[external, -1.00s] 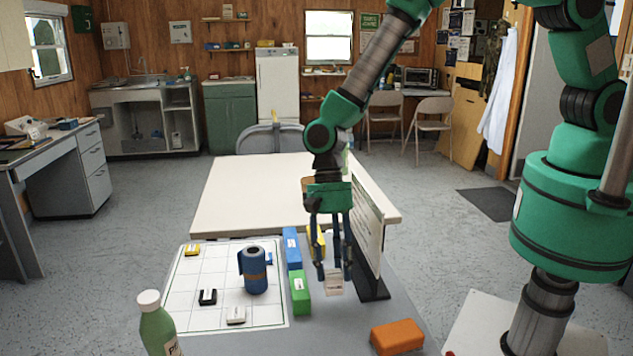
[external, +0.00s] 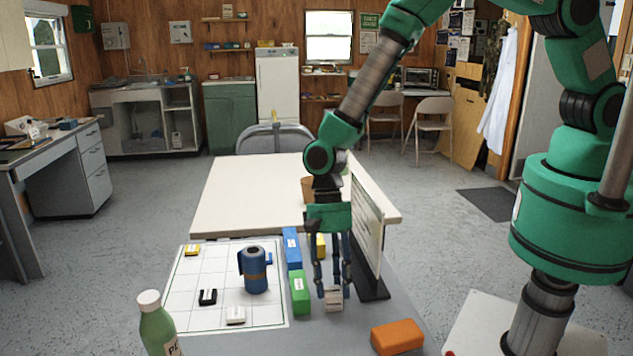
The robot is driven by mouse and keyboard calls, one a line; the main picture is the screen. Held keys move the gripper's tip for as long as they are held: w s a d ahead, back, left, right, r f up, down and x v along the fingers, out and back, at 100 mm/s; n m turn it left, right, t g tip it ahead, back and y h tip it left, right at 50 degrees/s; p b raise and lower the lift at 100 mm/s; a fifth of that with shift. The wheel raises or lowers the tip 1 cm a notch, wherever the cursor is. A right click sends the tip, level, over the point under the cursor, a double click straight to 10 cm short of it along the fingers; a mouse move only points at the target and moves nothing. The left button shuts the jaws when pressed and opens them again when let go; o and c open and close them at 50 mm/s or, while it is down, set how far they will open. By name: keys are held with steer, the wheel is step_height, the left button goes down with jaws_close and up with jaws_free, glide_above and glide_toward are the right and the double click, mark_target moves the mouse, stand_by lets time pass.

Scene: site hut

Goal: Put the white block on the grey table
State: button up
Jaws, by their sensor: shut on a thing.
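My gripper (external: 335,288) points down over the grey table (external: 350,328). Its fingers are shut on a small white block (external: 333,300) with a printed label, held at the fingertips. The block is low, over the bare grey top just right of the green block (external: 300,292). I cannot tell whether its underside touches the table. The fingers partly cover the block's sides.
A blue block (external: 291,247) and a yellow block (external: 321,246) stand behind. An upright board (external: 368,230) stands close on the right. An orange block (external: 397,337) lies front right. A green bottle (external: 157,328) stands front left.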

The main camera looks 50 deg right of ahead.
steer(key=o, duration=1.2)
steer(key=shift+f, duration=0.1)
steer(key=p+v, duration=0.1)
steer(key=v, duration=1.1)
steer(key=shift+p, duration=0.3)
steer(key=shift+w, duration=0.1)
